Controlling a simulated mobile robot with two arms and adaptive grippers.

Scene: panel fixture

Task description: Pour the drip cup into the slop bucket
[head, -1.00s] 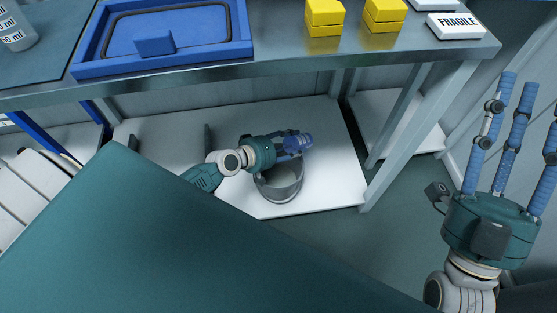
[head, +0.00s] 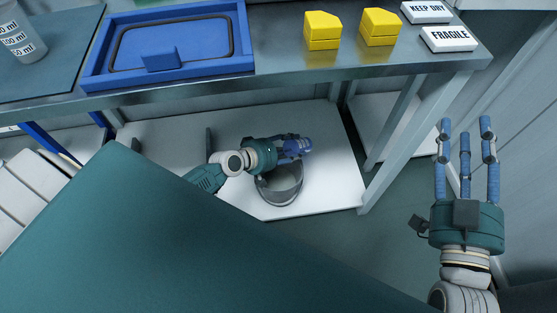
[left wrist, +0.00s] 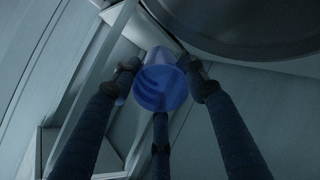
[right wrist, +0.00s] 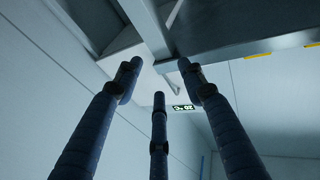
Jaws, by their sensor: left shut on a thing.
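The drip cup (left wrist: 160,88) is small, translucent blue, and sits between the fingers of my left gripper in the left wrist view. My left gripper (head: 295,146) is shut on it; in the head view the fingers partly hide the cup. They are over the back rim of the slop bucket (head: 279,194), a grey round pail on the white lower shelf. The bucket's dark round shape (left wrist: 250,25) also shows at the upper right of the left wrist view. I cannot tell the cup's tilt or contents. My right gripper (head: 466,132) is open and empty, right of the bench.
The bench top (head: 290,72) overhangs the white lower shelf (head: 335,165), with a grey leg (head: 400,140) to the right. On top are a blue tray (head: 240,65), yellow blocks (head: 322,30) and white labelled blocks (head: 449,39). The shelf is bare around the bucket.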

